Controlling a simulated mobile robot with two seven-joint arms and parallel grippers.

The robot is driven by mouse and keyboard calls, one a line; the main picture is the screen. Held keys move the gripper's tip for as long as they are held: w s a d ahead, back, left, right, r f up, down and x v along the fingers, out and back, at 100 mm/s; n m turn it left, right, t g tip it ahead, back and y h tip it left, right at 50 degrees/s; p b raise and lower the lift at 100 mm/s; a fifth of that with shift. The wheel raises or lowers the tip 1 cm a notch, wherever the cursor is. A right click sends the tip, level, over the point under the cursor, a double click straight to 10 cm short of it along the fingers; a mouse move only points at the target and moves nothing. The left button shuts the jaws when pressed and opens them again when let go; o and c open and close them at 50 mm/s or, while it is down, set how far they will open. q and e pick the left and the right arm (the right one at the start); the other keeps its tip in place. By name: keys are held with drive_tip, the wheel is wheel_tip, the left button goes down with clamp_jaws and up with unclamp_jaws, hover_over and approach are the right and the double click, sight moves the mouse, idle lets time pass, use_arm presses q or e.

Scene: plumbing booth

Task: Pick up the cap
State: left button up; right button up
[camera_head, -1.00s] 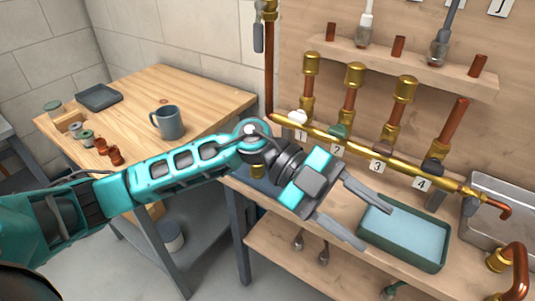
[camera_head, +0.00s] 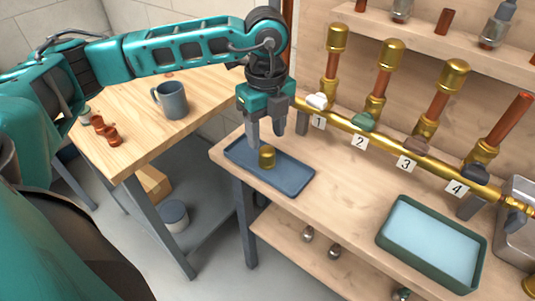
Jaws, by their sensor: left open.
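A small brass cap (camera_head: 267,157) stands on a shallow blue tray (camera_head: 292,182) at the left end of the workbench. My left gripper (camera_head: 277,140) points down just above the cap, with its two fingers apart and nothing between them. The fingertips look a little higher than the cap; whether they touch it I cannot tell. Other brass caps, such as the one on pipe 1 (camera_head: 337,38), sit on top of upright copper pipes. My right gripper is not in view.
A brass manifold (camera_head: 385,138) with several numbered valves runs along the back. A green tray with pale blue contents (camera_head: 389,243) lies at the right. A grey mug (camera_head: 172,101) stands on the left wooden table (camera_head: 140,142). The bench between the two trays is clear.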

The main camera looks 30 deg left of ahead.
use_arm(q)
drive_tip(key=f, duration=0.6)
drive_tip(key=shift+w+f, duration=0.1)
drive_tip(key=shift+w, duration=0.1)
drive_tip(key=shift+f+b, duration=0.3)
drive_tip(key=shift+f, duration=0.15)
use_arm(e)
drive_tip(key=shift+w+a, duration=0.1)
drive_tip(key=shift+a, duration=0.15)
use_arm(q)
drive_tip(key=shift+c, duration=0.5)
drive_tip(key=c, duration=0.8)
wheel_tip(320, 180, up, 19)
drive_tip(key=p, duration=0.2)
wheel_tip(320, 180, up, 6)
drive_tip(key=p, duration=0.4)
hover_over(268, 150)
drive_tip(key=shift+f, duration=0.2)
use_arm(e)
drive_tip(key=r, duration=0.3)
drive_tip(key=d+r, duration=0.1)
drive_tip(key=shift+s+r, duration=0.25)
